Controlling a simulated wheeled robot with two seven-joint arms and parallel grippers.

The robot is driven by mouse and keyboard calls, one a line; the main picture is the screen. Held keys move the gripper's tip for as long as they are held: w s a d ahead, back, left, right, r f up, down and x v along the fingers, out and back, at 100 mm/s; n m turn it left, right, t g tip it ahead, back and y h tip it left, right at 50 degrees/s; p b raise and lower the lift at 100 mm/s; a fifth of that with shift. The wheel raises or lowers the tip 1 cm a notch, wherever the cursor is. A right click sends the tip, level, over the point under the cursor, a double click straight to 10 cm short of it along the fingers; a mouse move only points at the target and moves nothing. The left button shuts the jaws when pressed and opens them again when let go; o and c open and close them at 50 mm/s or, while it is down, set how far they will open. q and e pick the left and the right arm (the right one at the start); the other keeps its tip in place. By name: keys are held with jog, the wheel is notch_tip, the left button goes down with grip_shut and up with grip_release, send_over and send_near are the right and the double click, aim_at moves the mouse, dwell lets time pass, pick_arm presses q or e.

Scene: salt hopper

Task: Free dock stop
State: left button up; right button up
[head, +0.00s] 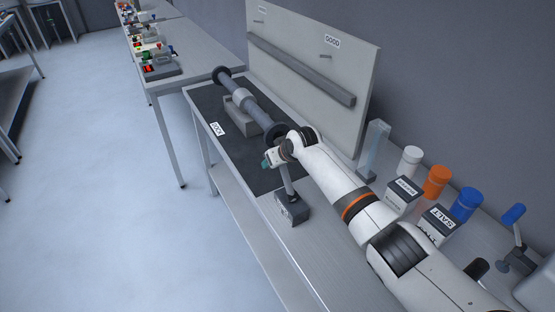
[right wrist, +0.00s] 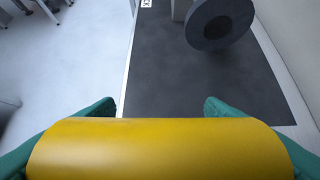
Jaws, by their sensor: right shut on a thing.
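My right gripper (head: 272,159) has teal fingers and is at the top of a slanted grey post (head: 288,181) rising from a small grey block (head: 291,210) on the bench. In the right wrist view, my right gripper (right wrist: 161,106) is shut on a yellow cylinder (right wrist: 160,150) lying across the fingers. In the head view the cylinder is hidden, so I cannot tell for sure whether it is the post's handle. No part is clearly marked as the dock stop. My left gripper is not in view.
A grey shaft with round flanges (head: 258,113) rests on a block on the dark mat (head: 208,101), close beyond the gripper. A panel (head: 300,55) stands behind. Orange (head: 436,181) and blue (head: 466,204) jars and a salt box (head: 437,226) stand on the right.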

jog(key=o, duration=1.3)
jog(key=shift+s+d+f, duration=0.1)
jog(key=shift+s+f, duration=0.1)
jog(key=shift+f, duration=0.45)
jog(key=shift+o, duration=0.4)
jog(key=shift+w+r, duration=0.1)
jog(key=shift+r, duration=0.05)
jog(key=shift+r, duration=0.15)
jog(key=shift+s+d+r, duration=0.1)
jog(key=shift+s+r, duration=0.1)
jog(key=shift+r, duration=0.15)
jog(key=v, duration=1.1)
jog(key=shift+f, duration=0.1)
